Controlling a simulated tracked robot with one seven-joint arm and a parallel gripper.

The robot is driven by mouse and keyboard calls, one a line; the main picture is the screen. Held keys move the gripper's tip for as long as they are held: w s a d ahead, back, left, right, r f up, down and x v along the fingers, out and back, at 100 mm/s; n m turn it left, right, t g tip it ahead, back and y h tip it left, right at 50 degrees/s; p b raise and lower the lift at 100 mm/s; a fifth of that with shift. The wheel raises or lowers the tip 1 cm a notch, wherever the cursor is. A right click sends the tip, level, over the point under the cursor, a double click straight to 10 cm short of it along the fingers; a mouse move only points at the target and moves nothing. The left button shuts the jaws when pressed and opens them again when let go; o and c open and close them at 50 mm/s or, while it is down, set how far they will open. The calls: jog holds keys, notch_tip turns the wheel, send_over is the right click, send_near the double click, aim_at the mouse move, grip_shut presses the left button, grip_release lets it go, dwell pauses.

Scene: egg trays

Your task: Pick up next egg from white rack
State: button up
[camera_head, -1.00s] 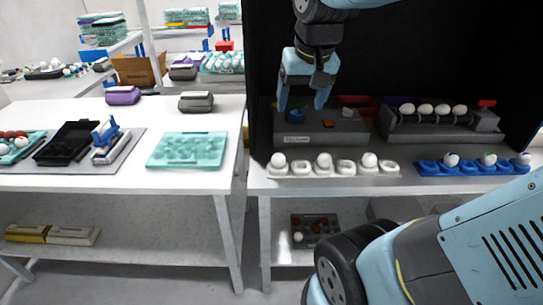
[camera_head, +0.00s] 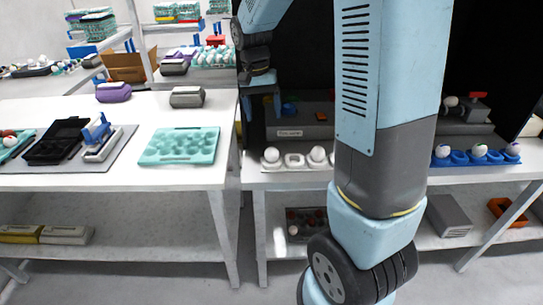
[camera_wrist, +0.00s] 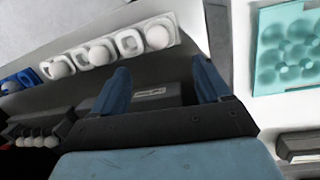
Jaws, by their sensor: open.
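The white rack (camera_head: 294,161) lies along the front edge of the right table, with a white egg at its left end (camera_head: 272,154) and another egg (camera_head: 317,153). My arm hides its right part in the head view. My gripper (camera_head: 261,104) is open and empty, above and to the left of the rack's left end. In the wrist view its two blue fingers (camera_wrist: 161,68) are apart, with no egg between them.
A blue rack (camera_head: 460,158) with eggs stands right of my arm. A grey device (camera_head: 300,128) stands behind the white rack. A teal egg tray (camera_head: 180,146) lies on the left white table, across a gap. A dark enclosure surrounds the back.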

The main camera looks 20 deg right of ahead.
aim_at(271, 150)
jog(key=f, duration=0.5)
jog(key=s+f, duration=0.1)
jog(key=f, duration=0.2)
jog(key=shift+s+d+f, duration=0.1)
jog(key=shift+d+f, duration=0.1)
jog(key=shift+d, duration=0.2)
jog(key=shift+s+d+f, duration=0.1)
jog(key=shift+d+f, duration=0.05)
jog(key=shift+f, duration=0.7)
jog(key=shift+s+d+f, duration=0.15)
jog(key=shift+f, duration=0.65)
jog(key=shift+s+d+f, duration=0.1)
jog(key=shift+d+f, duration=0.05)
jog(key=shift+f, duration=0.7)
jog(key=c, duration=0.7)
